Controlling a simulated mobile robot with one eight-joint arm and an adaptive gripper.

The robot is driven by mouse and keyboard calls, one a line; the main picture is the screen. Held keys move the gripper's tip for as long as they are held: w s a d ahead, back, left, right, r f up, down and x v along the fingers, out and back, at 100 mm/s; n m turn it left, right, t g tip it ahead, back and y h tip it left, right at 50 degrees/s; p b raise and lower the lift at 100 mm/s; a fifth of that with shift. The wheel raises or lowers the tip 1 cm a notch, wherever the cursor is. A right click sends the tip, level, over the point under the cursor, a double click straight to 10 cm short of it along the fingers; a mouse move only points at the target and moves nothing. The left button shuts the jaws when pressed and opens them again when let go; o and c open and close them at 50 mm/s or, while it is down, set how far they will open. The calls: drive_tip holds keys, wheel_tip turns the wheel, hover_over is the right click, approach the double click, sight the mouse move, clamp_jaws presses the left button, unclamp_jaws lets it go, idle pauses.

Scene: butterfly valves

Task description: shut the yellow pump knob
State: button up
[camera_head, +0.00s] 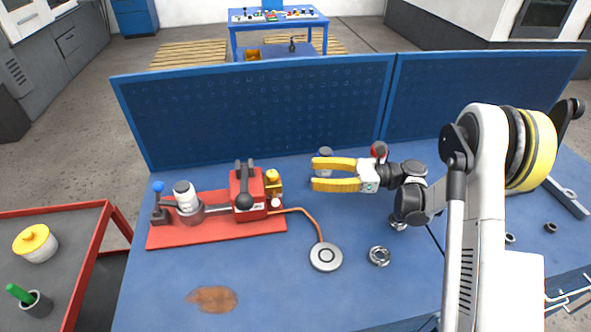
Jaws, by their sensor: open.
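A red pump (247,196) stands on a red base plate (165,237) at the left of the blue bench. The small yellow knob (272,178) is at the pump's right side, on a brass-coloured body. My gripper (316,174) has two yellow fingers pointing left, spread apart with nothing seen between them. It is to the right of the yellow knob, at about the same height in the picture, with a gap between. The knob is not hidden by the gripper. Its exact turn position is too small to tell.
A blue-topped lever (158,188) and a white-topped cylinder (185,195) share the plate. A copper pipe (305,213) runs to a round metal disc (326,258). A metal ring (379,256) lies nearby. A blue pegboard (250,105) rises behind.

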sight(275, 173)
drive_tip(key=a, duration=0.3)
drive_tip(key=a+b, duration=0.1)
drive_tip(key=a, duration=0.3)
drive_tip(key=a+b, duration=0.1)
drive_tip(key=a, duration=0.3)
drive_tip(key=shift+s, duration=0.3)
drive_tip(key=shift+d, duration=0.1)
clamp_jaws()
